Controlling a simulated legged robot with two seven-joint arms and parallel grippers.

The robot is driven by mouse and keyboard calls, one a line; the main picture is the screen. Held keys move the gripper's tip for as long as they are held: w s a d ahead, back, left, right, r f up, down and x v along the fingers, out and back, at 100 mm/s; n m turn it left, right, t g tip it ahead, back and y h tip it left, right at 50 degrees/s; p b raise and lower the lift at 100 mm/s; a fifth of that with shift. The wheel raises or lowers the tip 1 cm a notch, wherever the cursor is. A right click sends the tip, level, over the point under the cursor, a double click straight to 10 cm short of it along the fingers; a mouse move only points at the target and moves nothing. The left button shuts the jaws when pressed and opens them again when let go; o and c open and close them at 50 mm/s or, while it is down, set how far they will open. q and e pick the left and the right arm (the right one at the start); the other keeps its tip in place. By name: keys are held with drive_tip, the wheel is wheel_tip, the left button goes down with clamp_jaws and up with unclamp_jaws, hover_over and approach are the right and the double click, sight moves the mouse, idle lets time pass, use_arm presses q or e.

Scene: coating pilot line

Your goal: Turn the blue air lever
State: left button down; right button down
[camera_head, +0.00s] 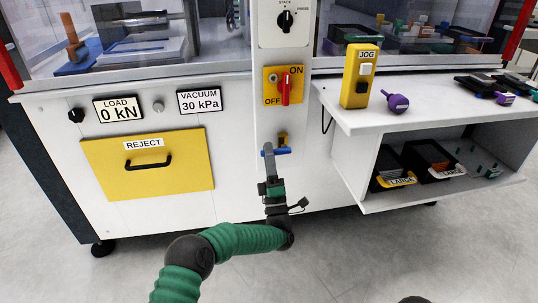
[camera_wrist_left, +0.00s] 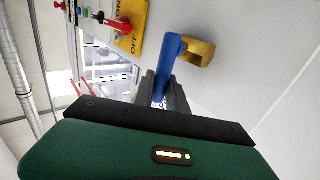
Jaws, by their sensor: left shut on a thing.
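The blue air lever (camera_head: 281,151) is on the white front panel of the machine, below the yellow on/off switch plate. It sits on a brass-coloured valve body (camera_head: 283,139). In the left wrist view the blue lever (camera_wrist_left: 168,66) runs from the brass valve (camera_wrist_left: 199,52) down between the dark fingers. My left gripper (camera_head: 268,152) reaches up to the lever from below and is shut on it. In the left wrist view the fingers (camera_wrist_left: 166,92) lie on both sides of the lever, hiding its lower end. My right gripper is not in view.
Above the lever is the yellow on/off plate with a red switch (camera_head: 285,88). A yellow reject drawer (camera_head: 150,165) is on the left. On the right, a white shelf (camera_head: 440,120) bears a yellow jog box (camera_head: 360,77) and a purple knobbed object (camera_head: 396,102). Floor below is clear.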

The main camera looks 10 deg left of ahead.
use_arm(q)
drive_tip(key=shift+f, duration=0.25)
drive_tip(key=c, duration=1.4)
unclamp_jaws()
drive_tip(key=shift+a, duration=0.1)
drive_tip(key=shift+o, duration=0.3)
drive_tip(key=shift+r, duration=0.1)
drive_tip(key=shift+s+d+f+p, duration=0.2)
drive_tip(key=shift+s+p, duration=0.05)
drive_tip(key=shift+p, duration=0.15)
drive_tip(key=p+v, duration=0.3)
drive_tip(key=v, duration=1.3)
drive_tip(key=shift+p, duration=0.3)
